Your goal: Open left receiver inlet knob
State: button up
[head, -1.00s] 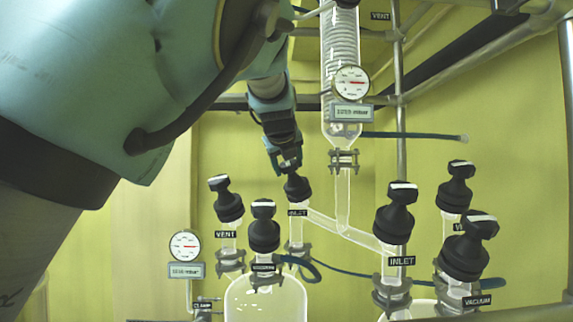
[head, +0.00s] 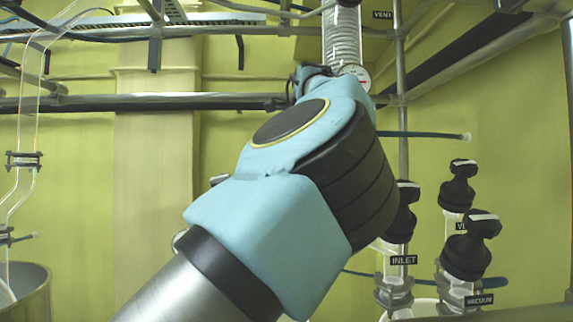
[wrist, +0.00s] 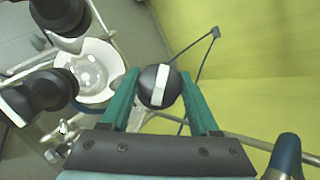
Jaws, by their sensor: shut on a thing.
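In the wrist view, the left receiver inlet knob (wrist: 147,90) is a round black cap with a white bar across its top. The bar runs nearly upright in the picture, leaning slightly. My gripper (wrist: 159,78) has its two teal fingers on either side of the knob, shut on it from above. In the head view my arm covers this knob, its label and the gripper. The right-hand inlet knob (head: 405,212), black above its INLET label, is partly hidden behind my arm.
The wrist view shows a round glass vessel (wrist: 88,72) and other black knobs (wrist: 50,90) close on the left. In the head view, the vacuum knob (head: 466,255) and another black knob (head: 457,190) stand at right. A metal rail (head: 180,103) crosses behind.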

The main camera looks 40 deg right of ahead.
dwell(0.4)
jog(key=o, duration=1.4)
jog(key=b+v, duration=0.1)
jog(key=v, duration=0.9)
jog(key=shift+s+r+b, duration=0.25)
jog(key=shift+r+b, duration=0.05)
jog(key=shift+b, duration=0.05)
